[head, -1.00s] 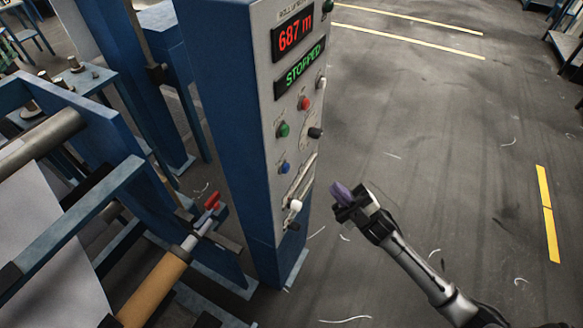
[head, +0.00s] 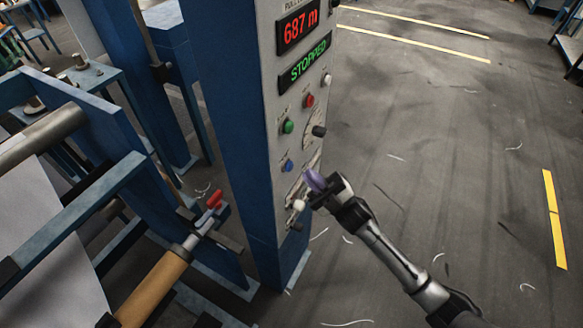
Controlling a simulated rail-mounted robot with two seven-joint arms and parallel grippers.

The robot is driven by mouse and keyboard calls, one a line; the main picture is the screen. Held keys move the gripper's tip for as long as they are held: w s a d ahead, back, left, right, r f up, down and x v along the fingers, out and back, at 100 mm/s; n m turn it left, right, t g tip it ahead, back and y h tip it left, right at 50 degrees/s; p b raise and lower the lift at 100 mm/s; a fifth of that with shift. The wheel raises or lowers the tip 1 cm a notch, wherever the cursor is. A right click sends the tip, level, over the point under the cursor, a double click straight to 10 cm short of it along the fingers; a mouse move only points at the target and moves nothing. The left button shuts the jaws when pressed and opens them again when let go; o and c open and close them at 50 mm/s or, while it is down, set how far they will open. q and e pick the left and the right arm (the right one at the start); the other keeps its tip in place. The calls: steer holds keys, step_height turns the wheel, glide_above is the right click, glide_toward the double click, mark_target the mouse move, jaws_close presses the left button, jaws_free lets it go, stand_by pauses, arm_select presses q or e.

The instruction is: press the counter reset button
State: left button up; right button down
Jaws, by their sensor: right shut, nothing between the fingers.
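The control panel (head: 268,120) stands upright on a blue cabinet. Its red counter display (head: 298,28) reads 687 m, and the green display (head: 303,66) reads STOPPED. Below are a white button (head: 326,80), a red button (head: 309,100), a green button (head: 288,126) and a blue button (head: 288,166). Their labels are too small to read, so I cannot tell which is the counter reset. My right gripper (head: 317,183), with purple fingertips, is shut and empty, in front of the panel's lower part, right of and slightly below the blue button. My left gripper is not in view.
A black knob (head: 319,131) and a white-knobbed lever (head: 299,205) are also on the panel. A red-handled part (head: 214,199) and a roller with a tan core (head: 153,288) lie left of the cabinet.

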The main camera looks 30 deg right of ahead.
steer(key=shift+w+a, duration=0.35)
steer(key=shift+w, duration=0.2)
steer(key=shift+w, duration=0.2)
stand_by(1.8)
steer(key=shift+w+a, duration=0.2)
steer(key=shift+w+a, duration=0.2)
steer(key=shift+w, duration=0.2)
stand_by(0.8)
steer(key=shift+s+d, duration=0.1)
steer(key=shift+s, duration=0.05)
stand_by(0.3)
steer(key=shift+s+d, duration=0.3)
steer(key=shift+s, duration=0.35)
steer(key=shift+s+d+p, duration=0.3)
steer(key=shift+s+d, duration=0.1)
steer(key=shift+s, duration=0.35)
steer(key=shift+s+d+p, duration=0.25)
steer(key=shift+s+d, duration=0.15)
steer(key=shift+s, duration=0.3)
steer(key=shift+s+d+p, duration=0.3)
steer(key=shift+s+d, duration=0.1)
steer(key=shift+s, duration=0.35)
